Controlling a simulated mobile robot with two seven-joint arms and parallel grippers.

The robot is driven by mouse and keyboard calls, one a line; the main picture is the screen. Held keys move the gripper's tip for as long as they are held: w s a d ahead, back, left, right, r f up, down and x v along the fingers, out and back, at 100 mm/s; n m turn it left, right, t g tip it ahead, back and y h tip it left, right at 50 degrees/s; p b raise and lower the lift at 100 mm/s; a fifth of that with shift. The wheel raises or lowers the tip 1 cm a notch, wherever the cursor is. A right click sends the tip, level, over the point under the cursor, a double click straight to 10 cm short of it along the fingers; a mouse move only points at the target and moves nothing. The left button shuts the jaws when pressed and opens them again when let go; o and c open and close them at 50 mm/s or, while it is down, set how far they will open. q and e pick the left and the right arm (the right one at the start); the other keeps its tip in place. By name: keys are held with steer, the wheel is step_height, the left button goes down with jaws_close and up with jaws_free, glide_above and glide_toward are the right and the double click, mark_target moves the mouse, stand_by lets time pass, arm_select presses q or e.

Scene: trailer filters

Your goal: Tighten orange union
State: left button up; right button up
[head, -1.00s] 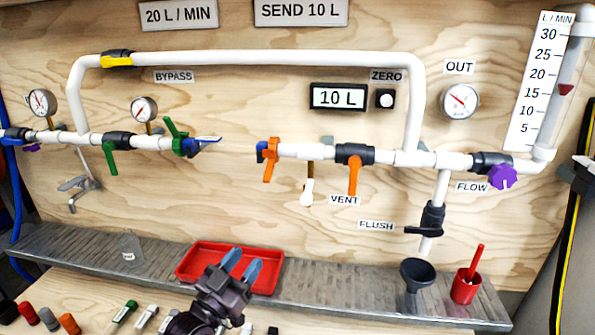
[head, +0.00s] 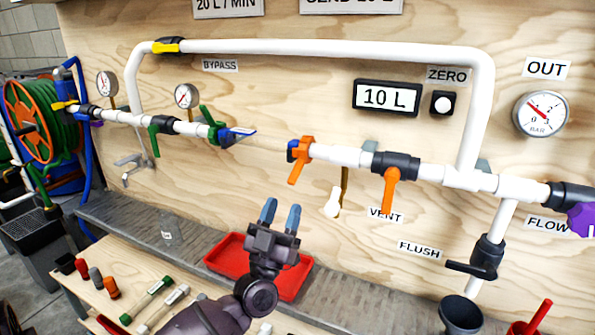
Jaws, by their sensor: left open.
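The orange union (head: 301,158) is a winged orange nut with a blue end, on the left end of the white pipe run at the centre of the board. To its left, across an open gap, is the green union (head: 212,127) with a blue piece (head: 237,136) pointing towards the gap. My left gripper (head: 281,216) is below the orange union, apart from it, with its two blue-grey fingers pointing up. It is open and nothing shows between the fingers. My right gripper is not in view.
An orange-handled vent valve (head: 390,185) hangs right of the union. A red tray (head: 222,258) lies on the grey shelf (head: 335,300) behind my left gripper. A dark funnel (head: 462,314) and a red cup (head: 522,328) stand at the right. A hose reel (head: 28,120) is far left.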

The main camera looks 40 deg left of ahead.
mark_target(297, 168)
arm_select(q)
steer(key=x, duration=0.8)
steer(key=shift+w+r, duration=0.2)
steer(key=shift+r, duration=0.05)
jaws_close()
